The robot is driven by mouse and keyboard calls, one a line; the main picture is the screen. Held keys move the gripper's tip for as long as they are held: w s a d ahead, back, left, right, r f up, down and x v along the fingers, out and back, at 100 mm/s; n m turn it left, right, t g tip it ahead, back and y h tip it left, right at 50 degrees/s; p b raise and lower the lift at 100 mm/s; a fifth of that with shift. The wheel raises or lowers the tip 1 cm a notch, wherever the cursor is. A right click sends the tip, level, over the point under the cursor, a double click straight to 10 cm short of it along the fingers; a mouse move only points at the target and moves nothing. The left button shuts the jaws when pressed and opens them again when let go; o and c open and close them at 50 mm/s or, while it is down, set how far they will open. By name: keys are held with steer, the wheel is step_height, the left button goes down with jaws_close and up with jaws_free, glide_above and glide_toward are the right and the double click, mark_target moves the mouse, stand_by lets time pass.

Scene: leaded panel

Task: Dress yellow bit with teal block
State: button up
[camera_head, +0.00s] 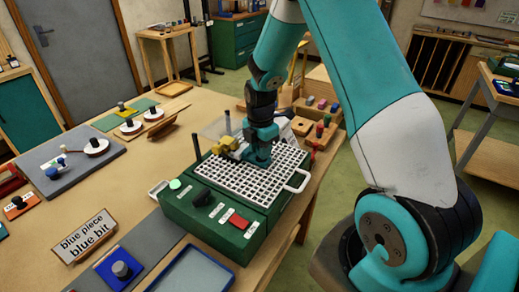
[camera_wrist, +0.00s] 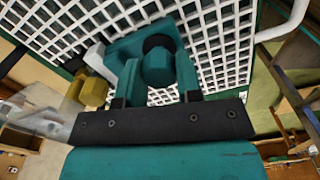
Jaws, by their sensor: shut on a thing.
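The yellow bit (camera_head: 228,145) stands at the left of the white grid top (camera_head: 233,177) of a green machine (camera_head: 187,213). It also shows in the wrist view (camera_wrist: 91,90), left of my fingers. The teal block (camera_wrist: 124,48) is at the grid, with a round knob (camera_wrist: 158,66) between my fingertips. My gripper (camera_head: 262,134) is shut on the teal block, just right of the yellow bit. The wrist view shows a pale grey piece (camera_wrist: 97,58) between bit and block. I cannot tell whether block and bit touch. My gripper partly hides the block.
The machine's front has a red switch (camera_head: 238,219) and a green button (camera_head: 175,184). A white handle (camera_head: 297,181) sticks out at its right. A sign (camera_head: 84,235) reads "blue piece blue bit". Colored pegs stand in a wooden rack (camera_head: 325,131) behind.

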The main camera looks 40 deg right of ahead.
steer(key=shift+w+d, duration=0.2)
steer(key=shift+d, duration=0.15)
steer(key=shift+s+a, duration=0.1)
steer(key=shift+a, duration=0.25)
steer(key=shift+s+a, duration=0.1)
steer(key=shift+a, duration=0.25)
steer(key=shift+a, duration=0.1)
stand_by(0.5)
steer(key=shift+s+a, duration=0.35)
steer(key=shift+a, duration=0.2)
steer(key=shift+w+d, duration=0.1)
steer(key=shift+d, duration=0.15)
steer(key=shift+w+d, duration=0.2)
steer(key=shift+d, duration=0.1)
steer(key=shift+w+d, duration=0.2)
steer(key=shift+d, duration=0.25)
stand_by(0.5)
steer(key=shift+w+d, duration=0.1)
steer(key=shift+d, duration=0.3)
steer(key=shift+c, duration=1)
